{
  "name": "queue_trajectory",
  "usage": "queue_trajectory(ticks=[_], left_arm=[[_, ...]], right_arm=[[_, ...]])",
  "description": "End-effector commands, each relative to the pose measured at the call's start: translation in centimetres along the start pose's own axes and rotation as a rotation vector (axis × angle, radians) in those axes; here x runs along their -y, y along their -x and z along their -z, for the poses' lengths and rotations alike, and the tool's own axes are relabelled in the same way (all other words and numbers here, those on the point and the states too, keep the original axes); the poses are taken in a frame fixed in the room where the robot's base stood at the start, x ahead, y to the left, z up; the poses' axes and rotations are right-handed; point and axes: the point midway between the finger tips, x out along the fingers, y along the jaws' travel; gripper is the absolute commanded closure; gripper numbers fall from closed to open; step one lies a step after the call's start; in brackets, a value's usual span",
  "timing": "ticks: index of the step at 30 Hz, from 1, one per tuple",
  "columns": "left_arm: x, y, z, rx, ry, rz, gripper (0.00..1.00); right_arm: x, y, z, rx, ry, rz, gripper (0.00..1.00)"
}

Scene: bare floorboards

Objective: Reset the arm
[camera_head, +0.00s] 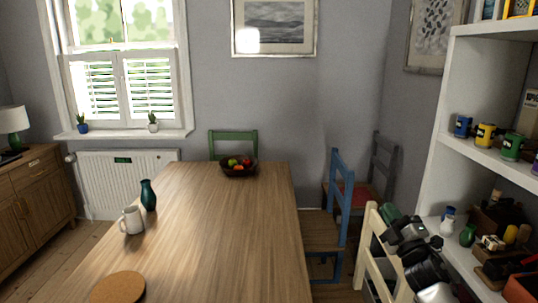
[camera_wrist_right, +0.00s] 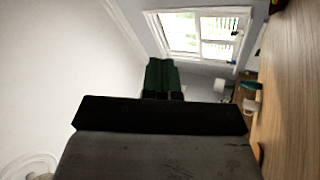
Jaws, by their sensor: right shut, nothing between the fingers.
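My right gripper (camera_head: 391,213) is at the lower right of the head view, in front of the cream chair and the white shelf. It is shut and empty. Its dark green fingers also show in the right wrist view (camera_wrist_right: 161,75), side by side with nothing between them. My right arm's black and grey links run down to the bottom edge. The gripper is right of the wooden table (camera_head: 210,235) and apart from the things on it. My left gripper is out of view.
On the table are a white mug (camera_head: 131,220), a teal vase (camera_head: 148,195), a fruit bowl (camera_head: 238,167) and a round cork mat (camera_head: 118,287). A blue chair (camera_head: 338,190) and a cream chair (camera_head: 372,250) stand right of it. A loaded white shelf (camera_head: 448,95) is close at right.

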Motion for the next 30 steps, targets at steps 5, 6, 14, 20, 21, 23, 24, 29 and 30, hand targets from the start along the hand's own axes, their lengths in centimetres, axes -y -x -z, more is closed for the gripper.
queue_trajectory(ticks=[5,6,14,20,21,23,24,29,30], left_arm=[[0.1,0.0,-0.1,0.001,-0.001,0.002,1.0],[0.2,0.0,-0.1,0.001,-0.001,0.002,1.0],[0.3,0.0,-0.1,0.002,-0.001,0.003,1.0],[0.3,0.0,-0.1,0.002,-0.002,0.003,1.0],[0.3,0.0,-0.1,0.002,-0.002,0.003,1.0],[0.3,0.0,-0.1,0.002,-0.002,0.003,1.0],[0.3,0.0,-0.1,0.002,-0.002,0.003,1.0],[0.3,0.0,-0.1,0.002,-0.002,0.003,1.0],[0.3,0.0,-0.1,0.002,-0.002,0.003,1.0]], right_arm=[[0.9,0.6,-4.3,0.277,-0.455,-0.004,1.0],[1.5,0.9,-5.0,0.331,-0.548,0.003,1.0],[10.8,6.4,-7.8,0.596,-0.843,0.135,1.0],[20.9,15.2,-8.7,0.77,-0.869,0.288,1.0],[22.9,17.4,-8.8,0.808,-0.873,0.323,1.0],[25.9,20.9,-8.6,0.867,-0.88,0.375,1.0],[27.8,23.4,-8.5,0.906,-0.884,0.411,1.0],[34.2,33.8,-7.0,1.06,-0.892,0.552,1.0],[35.5,36.5,-6.5,1.098,-0.893,0.587,1.0]])
